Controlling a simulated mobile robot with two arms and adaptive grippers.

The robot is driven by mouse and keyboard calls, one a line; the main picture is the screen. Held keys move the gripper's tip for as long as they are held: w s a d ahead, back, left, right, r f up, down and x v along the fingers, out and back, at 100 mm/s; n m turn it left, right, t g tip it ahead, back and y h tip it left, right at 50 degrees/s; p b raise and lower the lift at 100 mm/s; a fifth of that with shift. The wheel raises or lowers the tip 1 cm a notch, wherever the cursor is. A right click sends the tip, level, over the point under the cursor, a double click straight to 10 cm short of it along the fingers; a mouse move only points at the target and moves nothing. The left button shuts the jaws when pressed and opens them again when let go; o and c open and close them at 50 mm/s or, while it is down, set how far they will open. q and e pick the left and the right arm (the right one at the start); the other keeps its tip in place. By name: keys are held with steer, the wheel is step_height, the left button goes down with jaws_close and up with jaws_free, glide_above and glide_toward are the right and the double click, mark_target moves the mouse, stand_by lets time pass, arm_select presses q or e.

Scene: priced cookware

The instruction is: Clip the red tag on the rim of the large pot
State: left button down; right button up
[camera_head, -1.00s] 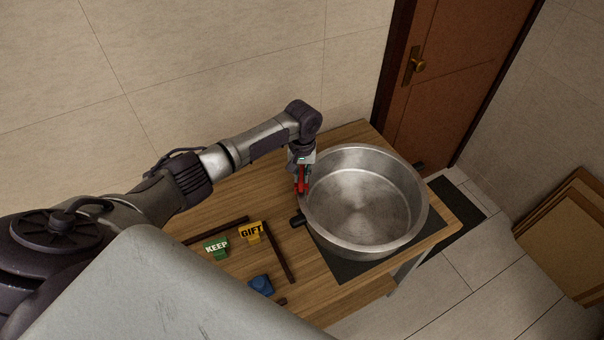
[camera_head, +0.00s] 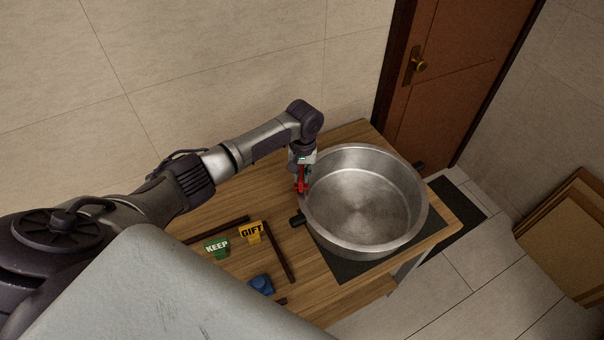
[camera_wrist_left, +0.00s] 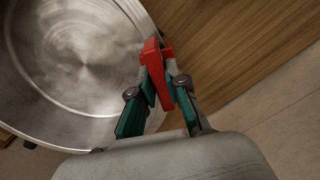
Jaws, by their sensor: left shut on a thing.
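The large pot (camera_head: 362,205) is a wide steel pan with dark handles, standing on a dark mat on the wooden table. My left gripper (camera_head: 301,180) is at the pot's left rim, pointing down, shut on the red tag (camera_head: 302,187). In the left wrist view, the red tag (camera_wrist_left: 155,68) sits between the fingertips (camera_wrist_left: 160,85), right at the pot's rim (camera_wrist_left: 137,15). I cannot tell whether the tag straddles the rim or is just beside it. My right gripper is not in view.
A green KEEP tag (camera_head: 217,247), a yellow GIFT tag (camera_head: 251,232) and a blue tag (camera_head: 261,285) are on the table (camera_head: 236,195) in front, among dark strips (camera_head: 279,252). A wall stands behind, with a brown door (camera_head: 452,75) at the back right.

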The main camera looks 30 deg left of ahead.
arm_select(q)
steer(key=shift+s+a+f, duration=0.1)
steer(key=shift+a+f, duration=0.05)
steer(key=shift+f, duration=0.15)
steer(key=shift+f+b, duration=0.35)
steer(key=shift+f, duration=0.3)
steer(key=shift+r, duration=0.1)
steer(key=c, duration=1.1)
jaws_free()
steer(key=shift+a, duration=0.1)
steer(key=o, duration=0.6)
steer(key=shift+o, duration=0.2)
steer(key=shift+d+r, duration=0.1)
steer(key=shift+d, duration=0.1)
